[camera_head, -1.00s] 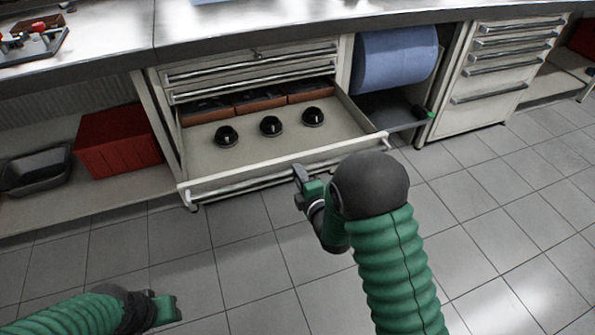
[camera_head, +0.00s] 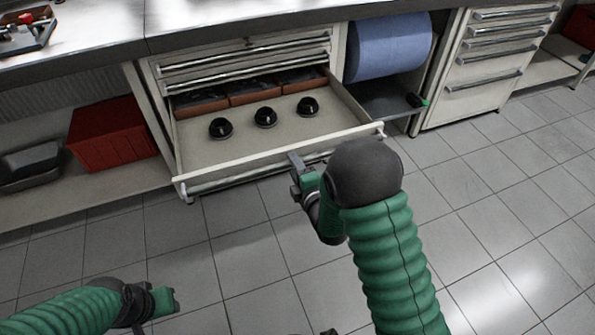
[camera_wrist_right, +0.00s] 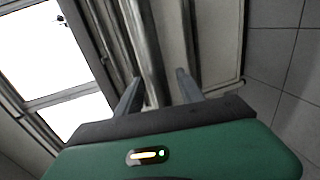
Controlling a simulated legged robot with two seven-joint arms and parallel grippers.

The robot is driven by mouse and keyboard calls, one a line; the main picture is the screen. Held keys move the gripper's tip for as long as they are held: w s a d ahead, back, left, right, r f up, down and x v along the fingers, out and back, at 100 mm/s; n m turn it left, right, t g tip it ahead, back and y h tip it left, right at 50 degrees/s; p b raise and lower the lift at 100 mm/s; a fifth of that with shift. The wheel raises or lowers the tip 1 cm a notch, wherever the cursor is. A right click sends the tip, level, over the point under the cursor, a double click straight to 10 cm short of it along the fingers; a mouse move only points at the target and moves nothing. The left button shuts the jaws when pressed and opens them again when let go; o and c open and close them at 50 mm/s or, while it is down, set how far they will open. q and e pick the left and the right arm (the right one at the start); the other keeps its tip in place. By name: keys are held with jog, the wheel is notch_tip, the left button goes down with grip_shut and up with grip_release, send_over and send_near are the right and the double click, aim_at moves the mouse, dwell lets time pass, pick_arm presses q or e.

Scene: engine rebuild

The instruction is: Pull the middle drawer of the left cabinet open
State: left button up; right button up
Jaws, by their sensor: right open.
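The left cabinet (camera_head: 246,62) has one drawer (camera_head: 268,148) pulled well out below two shut drawers with bar handles. Three round black parts (camera_head: 265,117) stand in the open drawer, with brown boxes (camera_head: 254,91) along its back. My right gripper (camera_head: 296,163) is at the front rail of this drawer, right of its middle. In the right wrist view its two fingers (camera_wrist_right: 158,88) are apart, with a pale bar (camera_wrist_right: 148,50) running up between them; I cannot tell whether they touch it. My left gripper (camera_head: 166,300) is low at the left, over the floor, away from the cabinet.
A red crate (camera_head: 112,134) and a dark tray (camera_head: 32,164) stand on the low shelf at left. A blue roll (camera_head: 388,46) hangs right of the drawer. A second drawer cabinet (camera_head: 486,68) is further right. The tiled floor in front is clear.

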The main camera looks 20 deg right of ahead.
jog(key=s+r+p, duration=0.3)
jog(key=s+p, duration=1)
jog(key=s, duration=0.3)
jog(key=shift+s+d, duration=0.2)
jog(key=shift+d, duration=0.1)
jog(key=shift+r, duration=0.1)
